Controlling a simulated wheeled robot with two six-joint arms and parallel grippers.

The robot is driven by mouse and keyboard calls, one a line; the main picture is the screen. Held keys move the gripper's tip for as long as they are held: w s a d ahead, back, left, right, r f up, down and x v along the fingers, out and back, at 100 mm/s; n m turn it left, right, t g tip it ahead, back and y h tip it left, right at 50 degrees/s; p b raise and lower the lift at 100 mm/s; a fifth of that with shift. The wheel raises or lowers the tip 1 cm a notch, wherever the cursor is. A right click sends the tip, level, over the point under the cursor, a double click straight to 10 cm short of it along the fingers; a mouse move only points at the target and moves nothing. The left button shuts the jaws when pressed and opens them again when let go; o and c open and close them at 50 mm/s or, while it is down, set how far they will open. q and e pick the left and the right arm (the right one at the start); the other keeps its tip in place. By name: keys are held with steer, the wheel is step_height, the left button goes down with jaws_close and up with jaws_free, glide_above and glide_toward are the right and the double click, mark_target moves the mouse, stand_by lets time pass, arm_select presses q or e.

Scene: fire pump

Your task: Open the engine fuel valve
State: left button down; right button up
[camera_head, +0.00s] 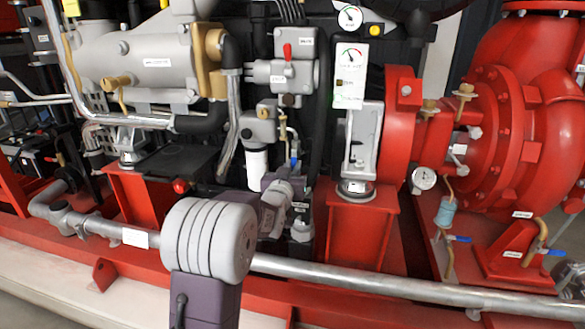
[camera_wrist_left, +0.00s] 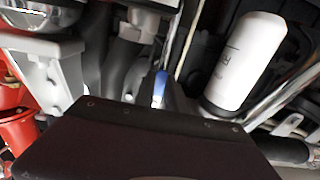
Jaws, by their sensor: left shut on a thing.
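The engine fuel valve shows as a small blue lever (camera_head: 294,162) on a thin upright line, just right of a white filter canister. In the left wrist view the blue lever (camera_wrist_left: 160,87) stands upright at the picture's middle, at the dark fingertips. My left gripper (camera_head: 291,175) reaches it from below and in front, and is shut on the lever. My grey wrist and the gripper body hide the lower part of the valve and line. My right gripper is not in view.
The white canister (camera_head: 257,165) stands close left of the lever; it also shows in the left wrist view (camera_wrist_left: 243,62). A grey pipe (camera_head: 370,279) crosses in front along the red base. A red pedestal (camera_head: 357,235) stands to the right. Other blue-handled valves (camera_head: 457,239) are further right.

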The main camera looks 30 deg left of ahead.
arm_select(q)
steer(key=shift+f, duration=0.15)
steer(key=c, duration=1.6)
jaws_free()
steer(key=shift+c, duration=0.2)
steer(key=shift+s, duration=0.1)
steer(key=p+v, duration=0.2)
steer(key=v, duration=0.7)
